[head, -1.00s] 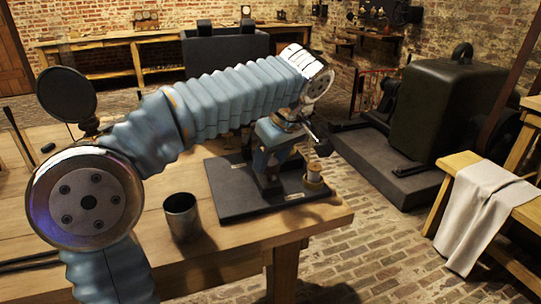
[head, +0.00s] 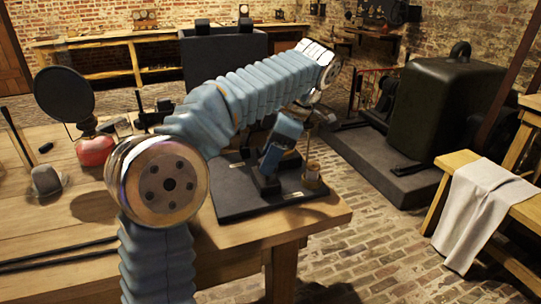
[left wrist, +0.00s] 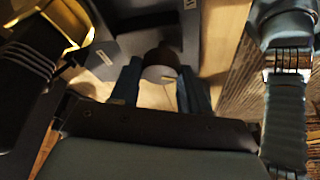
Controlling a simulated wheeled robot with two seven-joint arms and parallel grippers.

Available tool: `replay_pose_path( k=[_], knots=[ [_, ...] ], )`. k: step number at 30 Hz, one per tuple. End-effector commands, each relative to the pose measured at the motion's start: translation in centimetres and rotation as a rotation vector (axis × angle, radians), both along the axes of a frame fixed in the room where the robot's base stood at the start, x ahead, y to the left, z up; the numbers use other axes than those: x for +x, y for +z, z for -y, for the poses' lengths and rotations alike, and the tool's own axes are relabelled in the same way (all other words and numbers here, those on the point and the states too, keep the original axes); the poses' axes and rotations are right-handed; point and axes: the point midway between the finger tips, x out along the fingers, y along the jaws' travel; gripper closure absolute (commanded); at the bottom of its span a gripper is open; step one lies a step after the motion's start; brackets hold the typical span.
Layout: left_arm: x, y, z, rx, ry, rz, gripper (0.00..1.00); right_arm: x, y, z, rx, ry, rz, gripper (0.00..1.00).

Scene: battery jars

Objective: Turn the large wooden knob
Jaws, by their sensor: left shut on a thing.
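My left gripper (head: 268,166) is low over a black base board (head: 235,202) at the table's right end, partly behind my own arm. In the left wrist view its two blue fingers (left wrist: 160,90) are on either side of a round brown thing (left wrist: 162,58), which I take for the large wooden knob, and are shut on it. The knob cannot be made out clearly in the head view. A small yellowish post (head: 312,178) stands on the board just right of the gripper. My right gripper is not in view.
A red rounded vessel (head: 95,150) and a grey bell-shaped thing (head: 46,181) stand on the left of the table (head: 60,225). A dark disc (head: 64,94) stands above them. A draped bench (head: 480,205) is at right, beyond open brick floor.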

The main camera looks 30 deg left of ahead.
Motion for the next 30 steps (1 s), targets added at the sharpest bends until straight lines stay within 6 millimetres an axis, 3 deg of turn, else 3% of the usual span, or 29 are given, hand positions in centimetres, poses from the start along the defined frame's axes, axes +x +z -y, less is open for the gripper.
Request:
replay_pose_path(
  k=[22, 23, 27, 30],
  knots=[
    [0.08, 0.0, 0.02, -0.002, 0.092, 0.001, 0.85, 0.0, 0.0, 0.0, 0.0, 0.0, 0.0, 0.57],
    [0.08, 0.0, 0.02, -0.002, 0.092, 0.001, 0.53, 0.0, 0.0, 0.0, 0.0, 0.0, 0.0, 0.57],
    [0.07, -0.01, 0.01, -0.001, 0.092, 0.001, 0.31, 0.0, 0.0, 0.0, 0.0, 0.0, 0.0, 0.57],
    [0.07, 0.0, 0.0, -0.001, 0.092, 0.001, 0.29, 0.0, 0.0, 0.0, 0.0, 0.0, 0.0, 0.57]
  ],
)
